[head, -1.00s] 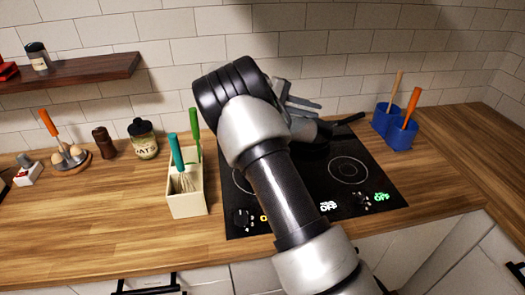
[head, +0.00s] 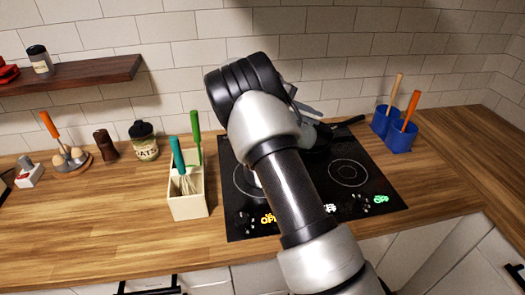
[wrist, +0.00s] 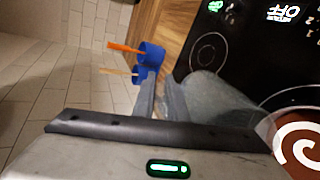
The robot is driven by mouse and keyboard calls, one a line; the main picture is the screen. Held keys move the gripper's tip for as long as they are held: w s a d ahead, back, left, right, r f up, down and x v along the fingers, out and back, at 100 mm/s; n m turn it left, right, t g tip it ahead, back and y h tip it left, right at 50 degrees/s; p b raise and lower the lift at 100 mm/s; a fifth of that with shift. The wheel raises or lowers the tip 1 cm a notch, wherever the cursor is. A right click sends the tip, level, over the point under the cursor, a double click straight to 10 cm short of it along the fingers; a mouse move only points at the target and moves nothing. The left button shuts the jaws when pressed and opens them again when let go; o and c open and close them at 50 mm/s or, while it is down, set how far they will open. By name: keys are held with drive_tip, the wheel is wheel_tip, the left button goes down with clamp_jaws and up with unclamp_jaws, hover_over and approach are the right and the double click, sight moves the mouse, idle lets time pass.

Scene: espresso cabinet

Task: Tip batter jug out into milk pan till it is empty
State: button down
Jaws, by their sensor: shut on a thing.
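My gripper (wrist: 163,102) is low in the wrist view, its fingers close together and shut on a grey, see-through-looking thing (wrist: 215,103), apparently the batter jug, which looks tilted over the hob. At the lower right of the wrist view, a round vessel (wrist: 299,142) with a white swirl on brown is cut by the frame edge; it may be the milk pan. Whether the jug still holds batter cannot be seen.
The black hob (head: 375,190) lies under my arm. A dark pan (head: 322,137) sits at its back. Blue utensil pots (head: 400,138) stand to the right, a cream utensil box (head: 188,203) to the left. The left counter (head: 90,225) has free room in front.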

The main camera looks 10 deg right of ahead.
drive_tip(key=d+f+y+p, duration=0.1)
drive_tip(key=d+f+y, duration=0.1)
drive_tip(key=f+y, duration=0.2)
drive_tip(key=d+f+y+p, duration=0.1)
drive_tip(key=d+f+y, duration=0.2)
drive_tip(key=f, duration=0.3)
drive_tip(key=d+f+y, duration=0.3)
drive_tip(key=f+y, duration=0.1)
drive_tip(key=f, duration=0.1)
drive_tip(key=shift+d+f+y+p, duration=0.2)
drive_tip(key=shift+d+y+p, duration=0.1)
drive_tip(key=shift+p, duration=0.1)
drive_tip(key=shift+f+y+b, duration=0.3)
drive_tip(key=shift+f+y, duration=0.3)
drive_tip(key=shift+f, duration=0.1)
